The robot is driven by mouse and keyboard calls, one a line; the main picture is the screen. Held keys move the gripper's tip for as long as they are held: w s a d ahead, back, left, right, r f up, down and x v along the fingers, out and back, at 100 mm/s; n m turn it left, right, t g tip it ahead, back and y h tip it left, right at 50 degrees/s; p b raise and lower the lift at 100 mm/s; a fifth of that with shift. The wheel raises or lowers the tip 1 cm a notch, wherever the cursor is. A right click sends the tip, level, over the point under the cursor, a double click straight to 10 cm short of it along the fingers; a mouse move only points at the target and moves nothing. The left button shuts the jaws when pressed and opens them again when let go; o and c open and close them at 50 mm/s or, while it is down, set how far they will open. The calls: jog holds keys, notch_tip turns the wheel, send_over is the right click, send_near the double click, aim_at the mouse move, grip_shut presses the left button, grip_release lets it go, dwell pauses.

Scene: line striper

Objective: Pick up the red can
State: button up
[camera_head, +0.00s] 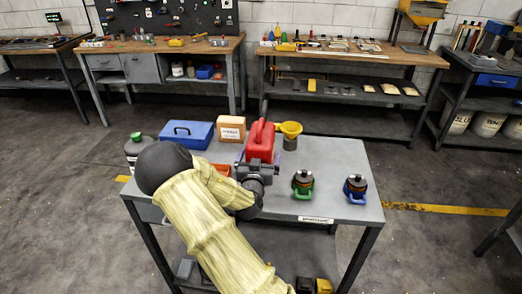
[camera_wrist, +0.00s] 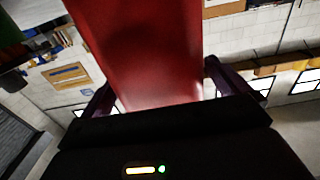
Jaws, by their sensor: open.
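The red can (camera_head: 262,140) stands on the grey table in front of me, near the table's middle back. In the wrist view the red can (camera_wrist: 145,50) fills the upper middle, very close. My gripper (camera_head: 260,166) is at the can's near side. In the wrist view my gripper (camera_wrist: 160,90) has its two dark fingers apart, one on each side of the can's red body. A gap shows beside the right finger. Whether the left finger touches the can is unclear. The can's lower part is hidden behind my gripper in the head view.
The grey table (camera_head: 350,212) also holds a blue toolbox (camera_head: 187,133), a cardboard box (camera_head: 231,129), a yellow funnel (camera_head: 291,129) close right of the can, an orange bin (camera_head: 221,169), a green-based item (camera_head: 303,185) and a blue-based item (camera_head: 355,189). Workbenches line the back wall.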

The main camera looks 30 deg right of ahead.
jog(key=shift+w+d, duration=0.3)
jog(key=shift+w, duration=0.15)
jog(key=shift+c, duration=0.4)
jog(key=c, duration=1.8)
jog(key=shift+w+r, duration=0.1)
jog(key=shift+r, duration=0.1)
jog(key=shift+c, duration=0.9)
